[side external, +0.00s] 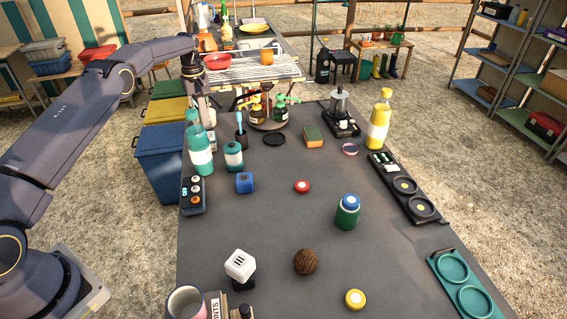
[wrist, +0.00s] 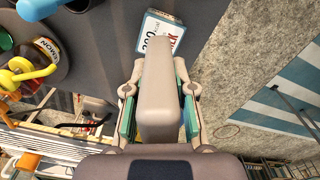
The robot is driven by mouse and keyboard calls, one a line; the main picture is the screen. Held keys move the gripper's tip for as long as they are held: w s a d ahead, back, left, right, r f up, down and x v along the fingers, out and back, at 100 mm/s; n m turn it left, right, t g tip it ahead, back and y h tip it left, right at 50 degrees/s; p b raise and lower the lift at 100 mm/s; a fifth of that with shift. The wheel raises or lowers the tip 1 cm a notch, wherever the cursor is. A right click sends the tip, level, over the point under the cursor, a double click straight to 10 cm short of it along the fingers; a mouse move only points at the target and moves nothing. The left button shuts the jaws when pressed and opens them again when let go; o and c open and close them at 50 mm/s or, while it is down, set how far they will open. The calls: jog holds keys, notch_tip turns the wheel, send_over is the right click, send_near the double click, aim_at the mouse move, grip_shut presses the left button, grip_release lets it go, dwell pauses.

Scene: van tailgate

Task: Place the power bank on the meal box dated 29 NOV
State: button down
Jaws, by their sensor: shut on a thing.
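My gripper (wrist: 158,105) is shut on a plain taupe block, with the block (wrist: 159,90) lengthwise between its teal-padded fingers. The block may be the power bank; no marking shows on it. I cannot read 29 NOV on anything, so I cannot tell which is the meal box.
Teal bottles (side external: 199,153) stand near my gripper. A round dark stand with small bottles (side external: 268,118) is to its right. A black tray (side external: 412,198) and a teal tray (side external: 462,282) lie on the right. The grey table (side external: 270,225) has clear room between scattered small things.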

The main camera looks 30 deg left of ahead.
aim_at(204, 125)
notch_tip(204, 125, down, 5)
jog(key=shift+f, duration=0.1)
dwell(0.3)
jog(key=c, duration=1)
grip_release()
jog(key=shift+f, duration=0.1)
